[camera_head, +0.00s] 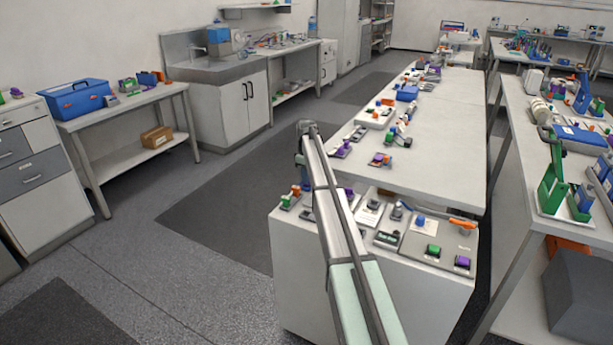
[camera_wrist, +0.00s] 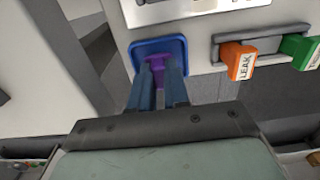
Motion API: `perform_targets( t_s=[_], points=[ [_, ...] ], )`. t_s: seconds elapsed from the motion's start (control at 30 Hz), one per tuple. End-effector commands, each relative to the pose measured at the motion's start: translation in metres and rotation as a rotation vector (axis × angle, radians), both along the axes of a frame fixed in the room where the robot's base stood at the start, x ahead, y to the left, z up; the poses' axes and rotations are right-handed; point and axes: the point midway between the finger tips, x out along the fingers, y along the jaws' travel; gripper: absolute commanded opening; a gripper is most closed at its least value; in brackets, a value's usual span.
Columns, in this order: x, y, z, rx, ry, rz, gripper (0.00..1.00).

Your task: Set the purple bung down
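The purple bung (camera_wrist: 156,61) shows in the wrist view between the two blue-grey fingers of my gripper (camera_wrist: 158,80), which look shut on it. The fingers hide part of it. Right behind the bung is a blue square piece (camera_wrist: 142,46) with a rim. I cannot tell whether the bung rests on this piece or is held just off it. In the head view my gripper cannot be made out clearly behind my arm, and I cannot pick out this bung there.
In the wrist view, an orange lever marked LEAK (camera_wrist: 239,60) and a green one (camera_wrist: 299,50) stand right of the bung. In the head view, the near bench (camera_head: 300,248) carries several small coloured devices. A long white table (camera_head: 440,165) lies behind it.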

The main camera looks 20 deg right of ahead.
Motion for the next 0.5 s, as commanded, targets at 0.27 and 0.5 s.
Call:
perform_targets(
  t_s=[0.27, 0.5],
  points=[
    [0.0, 0.0, 0.0004, 0.0, 0.0, 0.0, 0.41],
    [0.0001, -0.0001, 0.0012, 0.0, 0.0, 0.0, 0.41]
  ],
)
